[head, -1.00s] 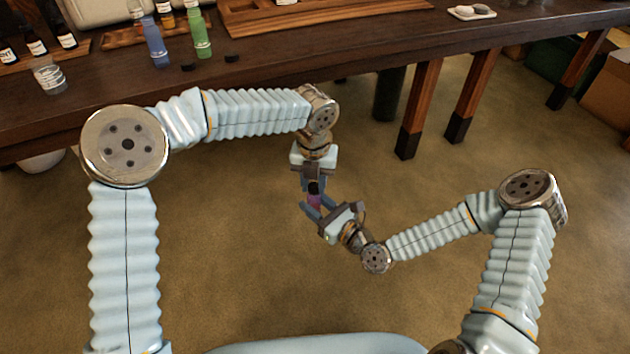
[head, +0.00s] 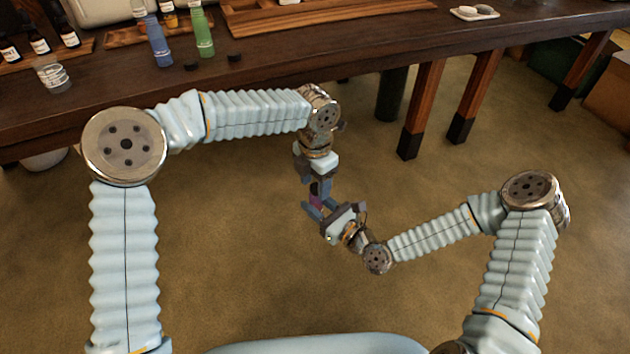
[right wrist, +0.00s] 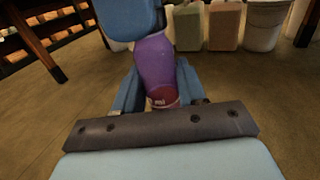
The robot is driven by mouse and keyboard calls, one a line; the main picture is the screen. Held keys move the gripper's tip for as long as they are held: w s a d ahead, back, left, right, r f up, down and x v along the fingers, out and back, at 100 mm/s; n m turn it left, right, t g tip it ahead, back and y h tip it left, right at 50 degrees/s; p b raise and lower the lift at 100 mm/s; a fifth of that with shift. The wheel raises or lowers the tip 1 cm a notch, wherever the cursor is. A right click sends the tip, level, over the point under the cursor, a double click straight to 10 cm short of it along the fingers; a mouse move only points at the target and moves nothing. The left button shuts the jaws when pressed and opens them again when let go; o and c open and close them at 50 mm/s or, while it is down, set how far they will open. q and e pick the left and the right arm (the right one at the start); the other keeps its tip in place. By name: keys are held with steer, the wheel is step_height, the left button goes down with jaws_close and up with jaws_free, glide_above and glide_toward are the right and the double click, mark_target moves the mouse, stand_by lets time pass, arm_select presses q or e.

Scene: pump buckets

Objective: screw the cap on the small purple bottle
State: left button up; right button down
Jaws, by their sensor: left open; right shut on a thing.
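The small purple bottle (head: 315,200) is held in the air in front of the table, between my two grippers. My right gripper (head: 313,210) is shut on it. In the right wrist view the bottle (right wrist: 154,65) leans slightly, with a dark red label low on it, between the blue fingers. My left gripper (head: 314,187) points down from above, its open fingers at the bottle's top. A small dark cap (head: 314,188) shows there. A blue left finger (right wrist: 130,18) hides the bottle's top in the right wrist view, so I cannot tell how the cap sits.
The wooden table (head: 300,70) runs across the back. Pale buckets (right wrist: 265,25) show in the right wrist view. The floor around my grippers is clear.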

arm_select(q)
steer(key=shift+r, duration=2.3)
steer(key=shift+c, duration=0.2)
